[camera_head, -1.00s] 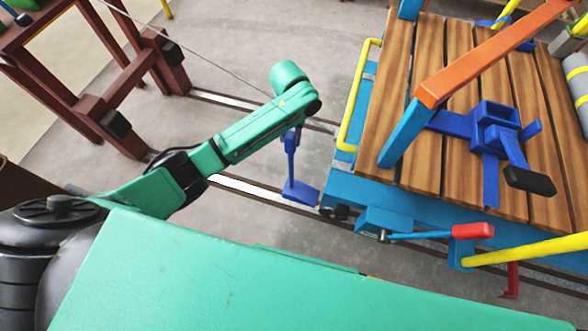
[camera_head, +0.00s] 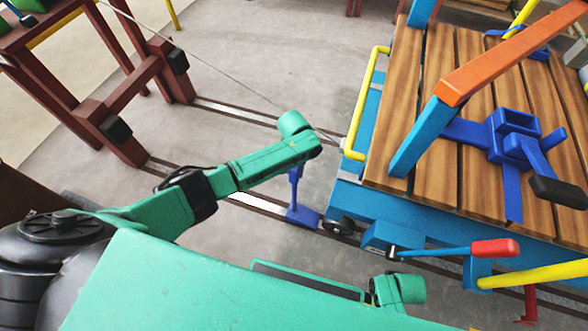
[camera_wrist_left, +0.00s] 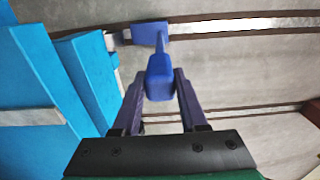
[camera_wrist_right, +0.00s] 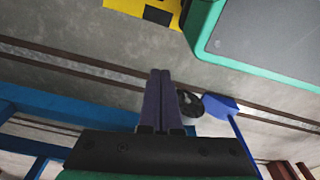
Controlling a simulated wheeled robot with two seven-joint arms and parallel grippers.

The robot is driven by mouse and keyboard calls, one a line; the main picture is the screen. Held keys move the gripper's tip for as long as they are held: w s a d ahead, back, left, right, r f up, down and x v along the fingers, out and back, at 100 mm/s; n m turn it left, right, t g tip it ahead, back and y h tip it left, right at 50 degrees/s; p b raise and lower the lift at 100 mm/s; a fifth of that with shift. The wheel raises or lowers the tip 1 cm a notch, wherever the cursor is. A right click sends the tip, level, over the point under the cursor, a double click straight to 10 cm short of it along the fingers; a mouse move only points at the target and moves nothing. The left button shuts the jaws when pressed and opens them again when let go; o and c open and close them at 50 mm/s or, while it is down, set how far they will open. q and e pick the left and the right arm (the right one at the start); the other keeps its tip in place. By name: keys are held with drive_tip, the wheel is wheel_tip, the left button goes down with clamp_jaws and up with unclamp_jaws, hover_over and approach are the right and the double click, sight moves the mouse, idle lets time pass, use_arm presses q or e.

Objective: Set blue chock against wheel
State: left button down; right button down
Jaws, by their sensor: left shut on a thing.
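The blue chock (camera_head: 303,215) is at the rail, just left of the cart's dark wheel (camera_head: 338,225); its handle stands upright. My left gripper (camera_wrist_left: 160,77) is shut on the handle from above, with the chock's foot (camera_wrist_left: 150,34) beyond the fingers. In the right wrist view the chock (camera_wrist_right: 220,106) shows right beside the wheel (camera_wrist_right: 190,103); I cannot tell whether they touch. My right gripper (camera_wrist_right: 160,75) is shut and empty, its fingers together, in front of the wheel.
The blue cart with a plank deck (camera_head: 430,100) fills the right. A red-handled lever (camera_head: 495,247) and a yellow bar (camera_head: 535,262) stick out at its near side. A dark red frame (camera_head: 125,85) stands at upper left. Floor between them is mostly clear.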

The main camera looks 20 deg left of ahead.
use_arm(q)
drive_tip(key=shift+c, duration=2.2)
unclamp_jaws()
drive_tip(key=shift+r, duration=0.35)
wheel_tip(320, 180, up, 12)
drive_tip(key=p, duration=0.4)
drive_tip(key=shift+f, duration=0.2)
use_arm(e)
drive_tip(key=s+d+f, duration=0.2)
drive_tip(key=s+f, duration=0.1)
drive_tip(key=s, duration=0.4)
drive_tip(key=shift+s+f, duration=0.35)
drive_tip(key=shift+s, duration=0.05)
drive_tip(key=shift+a, duration=0.1)
